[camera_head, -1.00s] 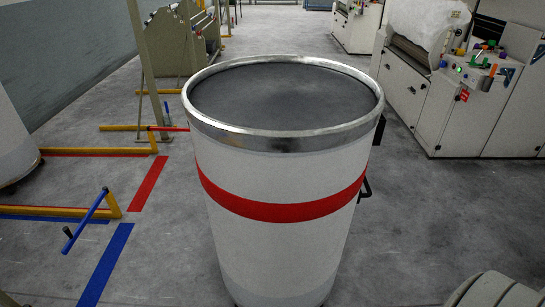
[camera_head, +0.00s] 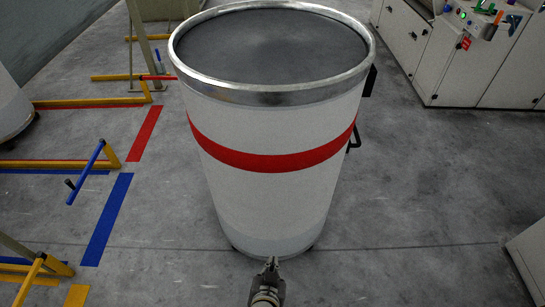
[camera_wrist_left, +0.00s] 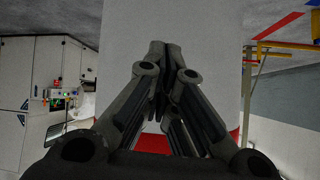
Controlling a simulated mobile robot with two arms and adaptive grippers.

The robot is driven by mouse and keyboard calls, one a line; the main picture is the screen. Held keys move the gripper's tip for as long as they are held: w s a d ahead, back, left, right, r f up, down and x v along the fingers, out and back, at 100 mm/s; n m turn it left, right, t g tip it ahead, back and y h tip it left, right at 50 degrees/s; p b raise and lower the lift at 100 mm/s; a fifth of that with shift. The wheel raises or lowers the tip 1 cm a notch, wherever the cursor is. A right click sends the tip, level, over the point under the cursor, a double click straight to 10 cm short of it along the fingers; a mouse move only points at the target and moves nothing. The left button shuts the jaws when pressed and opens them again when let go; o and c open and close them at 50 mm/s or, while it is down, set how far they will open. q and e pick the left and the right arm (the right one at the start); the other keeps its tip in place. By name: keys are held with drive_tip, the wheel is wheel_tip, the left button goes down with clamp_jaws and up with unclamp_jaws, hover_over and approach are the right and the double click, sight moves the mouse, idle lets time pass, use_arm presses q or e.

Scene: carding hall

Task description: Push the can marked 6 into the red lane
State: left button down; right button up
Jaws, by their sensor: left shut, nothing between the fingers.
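A large white can (camera_head: 265,195) with a red band, a metal rim and a dark top stands upright in the middle of the head view. No number shows on the side facing me. Its white wall (camera_wrist_left: 205,25) and red band also show in the left wrist view. The red lane's floor strip (camera_head: 145,133) lies left of the can, beside a yellow rail with a red bar (camera_head: 158,78). My left gripper (camera_head: 271,264) is shut and empty, low in front of the can's base; I cannot tell whether it touches. The right gripper is out of view.
A blue strip (camera_head: 107,220) and a blue-handled gate (camera_head: 87,172) lie nearer on the left, with a yellow strip (camera_head: 76,295) nearer still. Another can (camera_head: 12,105) stands at the left edge. A machine (camera_head: 465,60) stands at the back right. Floor right of the can is clear.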

use_arm(q)
drive_tip(key=w+r+n+t+y, duration=0.1)
drive_tip(key=w+r+n+t, duration=0.25)
drive_tip(key=r, duration=1.35)
drive_tip(key=w+p, duration=0.3)
drive_tip(key=w, duration=0.6)
drive_tip(key=shift+w+d+r+m, duration=0.15)
drive_tip(key=shift+w+m, duration=0.05)
drive_tip(key=shift+m, duration=0.15)
